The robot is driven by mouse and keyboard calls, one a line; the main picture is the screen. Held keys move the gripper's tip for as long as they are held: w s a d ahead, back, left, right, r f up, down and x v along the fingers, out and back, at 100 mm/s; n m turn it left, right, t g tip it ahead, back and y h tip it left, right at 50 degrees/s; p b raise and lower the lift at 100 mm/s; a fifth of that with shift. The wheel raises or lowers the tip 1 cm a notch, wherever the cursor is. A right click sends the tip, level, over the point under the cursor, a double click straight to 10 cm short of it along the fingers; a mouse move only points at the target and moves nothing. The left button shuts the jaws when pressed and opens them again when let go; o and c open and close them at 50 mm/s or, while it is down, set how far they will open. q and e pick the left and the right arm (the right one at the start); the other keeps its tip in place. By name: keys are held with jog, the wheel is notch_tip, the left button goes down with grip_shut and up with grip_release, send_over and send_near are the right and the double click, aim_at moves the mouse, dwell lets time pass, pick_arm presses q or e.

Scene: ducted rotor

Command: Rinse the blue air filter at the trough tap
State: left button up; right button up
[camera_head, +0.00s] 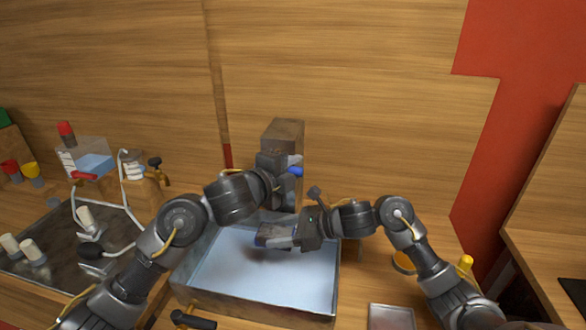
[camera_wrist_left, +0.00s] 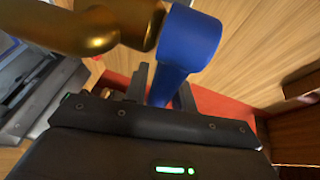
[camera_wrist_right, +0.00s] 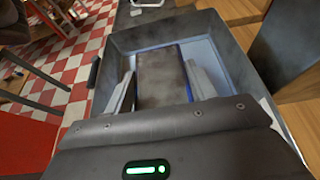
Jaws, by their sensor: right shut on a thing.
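The air filter (camera_wrist_right: 162,78) is a flat block with a dirty grey-brown face and a little blue at its edges. My right gripper (camera_head: 296,232) is shut on it, and in the head view the filter (camera_head: 268,236) is over the trough (camera_head: 205,305). The right wrist view shows it between the two fingers (camera_wrist_right: 162,90). The tap (camera_wrist_left: 95,28) is brass with a blue handle (camera_wrist_left: 188,45). My left gripper (camera_wrist_left: 164,95) has its fingers on either side of the handle's lower part; whether they press on it is unclear. The tap's spout outlet is hidden.
A grey-brown block (camera_head: 284,135) stands behind the trough at the wooden wall. On the left are a dark tray (camera_head: 50,240) with white-capped items and a clear box (camera_head: 90,155).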

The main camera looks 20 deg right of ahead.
pick_arm(q)
grip_shut()
jog(key=shift+s+a+m+g+h, duration=0.25)
jog(key=shift+s+m+g+h, duration=0.25)
jog(key=shift+m+g, duration=0.4)
jog(key=shift+s+a+m+g+h, duration=0.2)
jog(key=shift+s+m+g+h, duration=0.4)
jog(key=shift+g, duration=0.5)
jog(key=shift+w, duration=0.2)
jog(key=shift+o, duration=2)
grip_release()
jog(key=shift+a, duration=0.1)
jog(key=v, duration=1.2)
jog(key=shift+r, duration=0.15)
